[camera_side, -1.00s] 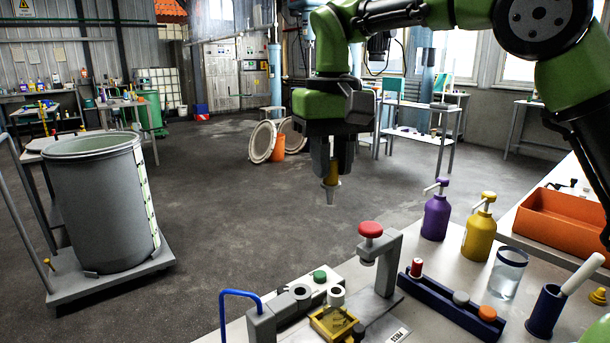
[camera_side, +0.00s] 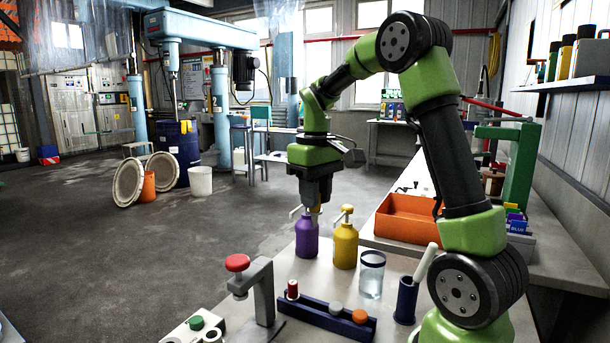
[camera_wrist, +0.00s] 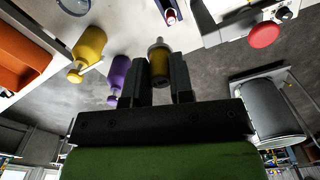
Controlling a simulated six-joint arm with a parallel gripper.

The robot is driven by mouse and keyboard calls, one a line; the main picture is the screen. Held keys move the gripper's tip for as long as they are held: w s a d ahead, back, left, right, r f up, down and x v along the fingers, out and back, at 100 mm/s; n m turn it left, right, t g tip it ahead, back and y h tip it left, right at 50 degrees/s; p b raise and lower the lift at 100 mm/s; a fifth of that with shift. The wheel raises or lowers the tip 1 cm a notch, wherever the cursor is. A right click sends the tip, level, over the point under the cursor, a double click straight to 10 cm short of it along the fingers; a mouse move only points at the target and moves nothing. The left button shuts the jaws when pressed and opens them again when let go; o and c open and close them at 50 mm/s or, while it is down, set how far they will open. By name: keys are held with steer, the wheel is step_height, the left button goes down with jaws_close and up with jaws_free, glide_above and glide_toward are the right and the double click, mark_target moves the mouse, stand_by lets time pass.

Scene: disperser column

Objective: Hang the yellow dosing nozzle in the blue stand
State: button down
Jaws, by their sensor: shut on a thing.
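My gripper (camera_side: 314,208) is shut on the yellow dosing nozzle, held with its grey tip pointing away from the gripper. The nozzle (camera_wrist: 158,66) shows clearly between the fingers in the wrist view. In the side view the fingers overlap the top of the purple pump bottle (camera_side: 306,240); in the wrist view that bottle stands to the left, apart from the nozzle. A long dark blue rack (camera_side: 322,319) on the bench holds red, grey and orange pieces. A dark blue cup (camera_side: 405,302) holds a white rod. I cannot tell which blue thing is the stand.
A yellow pump bottle (camera_side: 345,245) and a glass jar (camera_side: 371,275) stand beside the purple bottle. A grey press with a red knob (camera_side: 237,263) is at the front left. An orange bin (camera_side: 405,219) stands behind. Open floor lies left of the bench.

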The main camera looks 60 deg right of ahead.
step_height(320, 180, down, 17)
stand_by(0.5)
steer(key=shift+f, duration=1.95)
stand_by(1.8)
stand_by(0.4)
steer(key=shift+c, duration=1.8)
jaws_free()
steer(key=shift+r, duration=0.1)
step_height(320, 180, up, 7)
